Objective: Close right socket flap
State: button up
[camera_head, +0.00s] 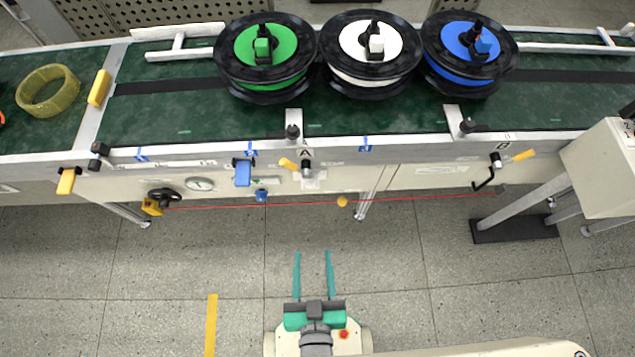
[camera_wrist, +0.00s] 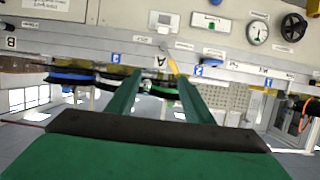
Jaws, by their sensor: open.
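A blue flap-like piece (camera_head: 243,172) hangs on the front of the conveyor, left of the letter A. It seems to be swung out, but its hinge is too small to make out. A small blue part (camera_head: 261,196) sits below and right of it. I cannot tell for sure which piece is the right socket flap. My gripper (camera_head: 312,256) is open and empty, low in front of the conveyor and apart from it. In the wrist view its two green fingers (camera_wrist: 157,80) point at the conveyor front, with nothing between them.
The conveyor (camera_head: 180,118) carries green (camera_head: 284,46), white (camera_head: 352,50) and blue (camera_head: 446,52) reels. A yellow ring (camera_head: 48,92) lies at left. Yellow-handled levers (camera_head: 289,164) (camera_head: 524,155), a black handwheel (camera_head: 164,196) and a red cord (camera_head: 420,199) line the front. Open floor (camera_head: 400,270) lies before it.

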jog(key=w+f+g, duration=0.2)
jog(key=w+f, duration=0.3)
jog(key=w, duration=0.2)
jog(key=g, duration=0.8)
send_near(310, 184)
jog(key=x, duration=0.8)
jog(key=shift+f, duration=0.1)
jog(key=c, duration=1)
jog(key=o, duration=1)
